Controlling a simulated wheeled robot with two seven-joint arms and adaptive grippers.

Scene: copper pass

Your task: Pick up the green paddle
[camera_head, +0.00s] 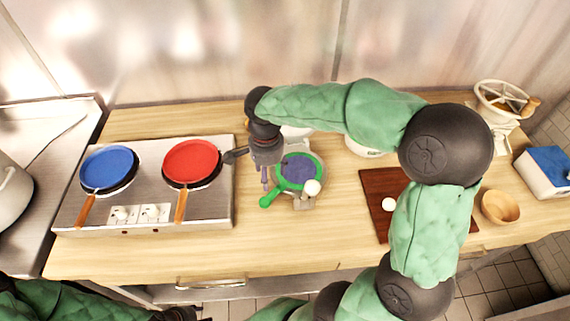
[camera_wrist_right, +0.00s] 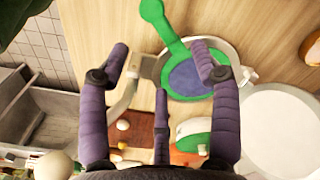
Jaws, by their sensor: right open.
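The green paddle (camera_head: 268,201) has a green handle and rim around a purple-blue round face. It lies on a pale grey round stand at the middle of the counter, its handle pointing toward the front left. In the right wrist view the green paddle (camera_wrist_right: 164,28) shows with its handle at the top, between and beyond the fingers. My right gripper (camera_head: 265,183) is open and empty, just left of the paddle's face and above the handle; its purple fingers (camera_wrist_right: 160,62) are spread apart. My left arm shows only at the bottom left edge, its dark end (camera_head: 182,313) cut off.
A steel cooktop (camera_head: 218,215) on the left holds a blue pan (camera_head: 108,168) and a red pan (camera_head: 192,160). A brown board (camera_head: 378,182) and wooden bowl (camera_head: 500,207) are at right. The front counter is clear.

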